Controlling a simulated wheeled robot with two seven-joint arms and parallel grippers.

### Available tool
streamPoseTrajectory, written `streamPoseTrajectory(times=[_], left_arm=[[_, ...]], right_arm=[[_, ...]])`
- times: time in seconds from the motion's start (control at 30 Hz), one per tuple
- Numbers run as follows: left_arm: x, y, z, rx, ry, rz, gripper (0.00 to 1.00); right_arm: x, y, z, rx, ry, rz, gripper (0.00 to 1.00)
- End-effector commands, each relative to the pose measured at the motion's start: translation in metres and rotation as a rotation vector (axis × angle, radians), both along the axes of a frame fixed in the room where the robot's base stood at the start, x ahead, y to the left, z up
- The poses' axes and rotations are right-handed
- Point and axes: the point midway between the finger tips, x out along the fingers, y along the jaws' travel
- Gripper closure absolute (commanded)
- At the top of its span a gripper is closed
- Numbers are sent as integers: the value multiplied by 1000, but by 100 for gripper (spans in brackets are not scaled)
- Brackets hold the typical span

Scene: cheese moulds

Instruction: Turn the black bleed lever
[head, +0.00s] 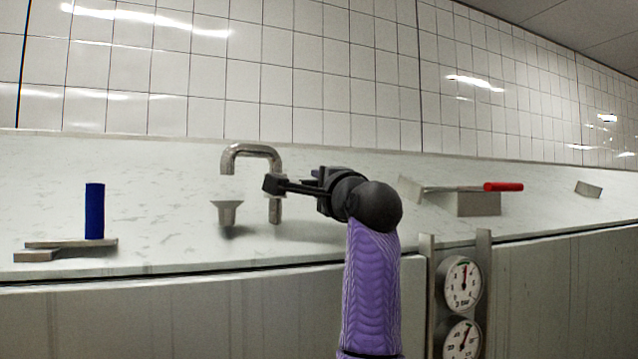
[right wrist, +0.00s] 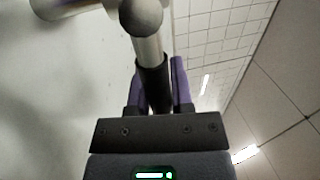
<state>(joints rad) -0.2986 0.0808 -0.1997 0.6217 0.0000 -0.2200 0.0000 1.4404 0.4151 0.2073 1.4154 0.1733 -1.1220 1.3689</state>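The black bleed lever (right wrist: 152,82) shows in the right wrist view as a black sleeve on a steel stem, with a dark round knob at its far end. My right gripper (right wrist: 157,85) has its two purple-sided fingers one on each side of the sleeve, and they look closed on it. In the head view my right gripper (head: 322,190) points left at the lever's dark bar (head: 298,188), beside the bent steel pipe (head: 252,151). The gripper and arm hide the lever's handle there. My left gripper is not in view.
A blue upright handle (head: 94,211) stands on a flat steel plate (head: 65,246) at left. A red-handled lever (head: 503,187) is at right. A steel cup (head: 227,212) sits under the pipe. Two dial gauges (head: 461,284) hang on the counter front, right of my forearm.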

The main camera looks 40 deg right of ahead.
Motion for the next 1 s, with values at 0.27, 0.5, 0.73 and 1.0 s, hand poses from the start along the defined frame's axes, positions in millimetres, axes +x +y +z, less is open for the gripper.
streamPoseTrajectory(times=[0.27,0.5,0.73,1.0], left_arm=[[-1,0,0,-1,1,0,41],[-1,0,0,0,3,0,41],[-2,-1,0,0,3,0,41],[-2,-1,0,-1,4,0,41]], right_arm=[[0,0,-1,2,5,0,100],[1,0,-2,1,6,0,100],[1,0,-2,1,7,0,100],[1,0,-2,1,8,0,100]])
